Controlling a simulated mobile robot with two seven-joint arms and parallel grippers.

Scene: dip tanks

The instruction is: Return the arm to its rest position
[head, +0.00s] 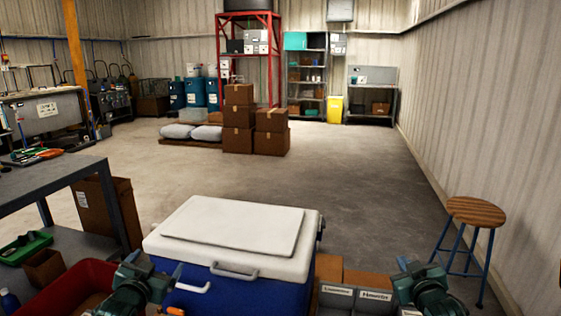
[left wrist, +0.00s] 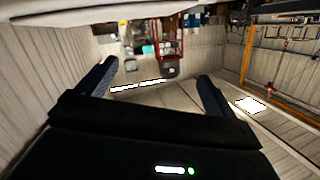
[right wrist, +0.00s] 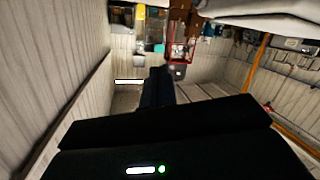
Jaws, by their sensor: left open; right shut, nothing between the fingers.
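My left gripper (head: 155,268) is low in the head view, in front of the left end of the blue cooler. In the left wrist view its two fingers (left wrist: 157,75) stand wide apart with nothing between them. My right gripper (head: 419,264) is low at the right of the head view, beyond the cooler's right end. In the right wrist view its fingers (right wrist: 158,72) are together and hold nothing. Both wrist views are upside down and show the far room and wall. Most of both arms is out of the head view.
A blue cooler with a white lid (head: 235,228) stands close in front. A red bin (head: 62,280) and a grey table (head: 48,183) are at the left. Labelled boxes (head: 352,297) lie near my right gripper. A wooden stool (head: 475,211) stands right.

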